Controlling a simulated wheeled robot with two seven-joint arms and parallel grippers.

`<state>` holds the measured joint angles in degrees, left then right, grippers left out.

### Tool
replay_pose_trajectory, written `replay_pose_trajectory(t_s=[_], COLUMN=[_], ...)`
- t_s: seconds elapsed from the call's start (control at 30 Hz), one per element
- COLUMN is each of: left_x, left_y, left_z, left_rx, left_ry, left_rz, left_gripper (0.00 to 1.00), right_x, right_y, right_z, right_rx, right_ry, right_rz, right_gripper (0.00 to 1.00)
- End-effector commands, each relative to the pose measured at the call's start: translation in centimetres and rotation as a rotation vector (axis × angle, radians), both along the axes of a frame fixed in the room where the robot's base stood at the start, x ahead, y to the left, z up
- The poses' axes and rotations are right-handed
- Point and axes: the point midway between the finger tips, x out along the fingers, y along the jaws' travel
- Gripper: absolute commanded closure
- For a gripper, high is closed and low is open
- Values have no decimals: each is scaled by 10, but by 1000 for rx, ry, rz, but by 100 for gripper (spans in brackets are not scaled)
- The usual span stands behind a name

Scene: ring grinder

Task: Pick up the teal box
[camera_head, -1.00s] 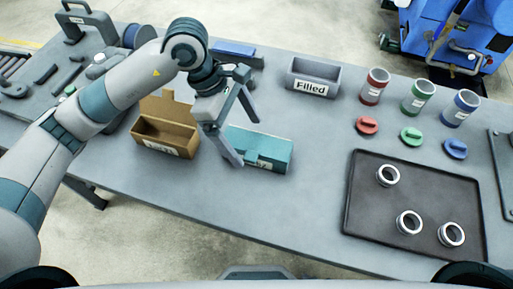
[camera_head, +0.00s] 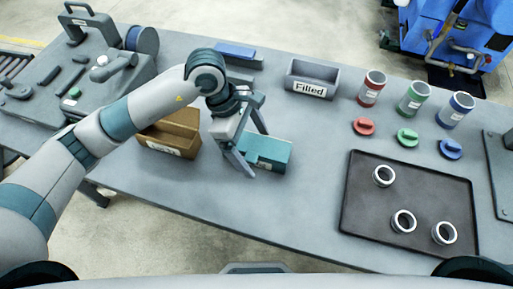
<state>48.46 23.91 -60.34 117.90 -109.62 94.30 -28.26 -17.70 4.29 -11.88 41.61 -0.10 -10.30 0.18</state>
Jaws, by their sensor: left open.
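The teal box (camera_head: 268,151) lies on the grey table near its front edge, left of the picture's middle. A label shows on its front face. My left gripper (camera_head: 260,152) is open at the box's left part, with one finger in front of the box and the other over its back side. The gripper hides the left end of the box. I cannot tell whether the fingers touch it. My right gripper is not in view.
An open cardboard box (camera_head: 170,140) stands close on the left. A grey bin labelled "Filled" (camera_head: 312,78) is behind. A dark tray (camera_head: 365,215) with three rings, coloured cups (camera_head: 414,98) and lids (camera_head: 407,137) are at the right. Table between teal box and tray is clear.

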Motion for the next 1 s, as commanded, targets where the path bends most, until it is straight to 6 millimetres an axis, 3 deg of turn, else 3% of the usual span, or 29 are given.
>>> replay_pose_trajectory(t_s=[0.57,0.77,1.0], left_x=[-1,-1,0], left_y=[-2,-2,-2], left_z=[-4,-4,-3], left_rx=[-1,-1,-1], left_ry=[0,0,-1], left_rz=[-1,-1,-1], left_gripper=[10,53,54], right_x=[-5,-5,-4], right_y=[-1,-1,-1], right_z=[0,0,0], right_rx=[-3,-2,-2], right_ry=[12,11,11], right_rz=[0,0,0], right_gripper=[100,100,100])
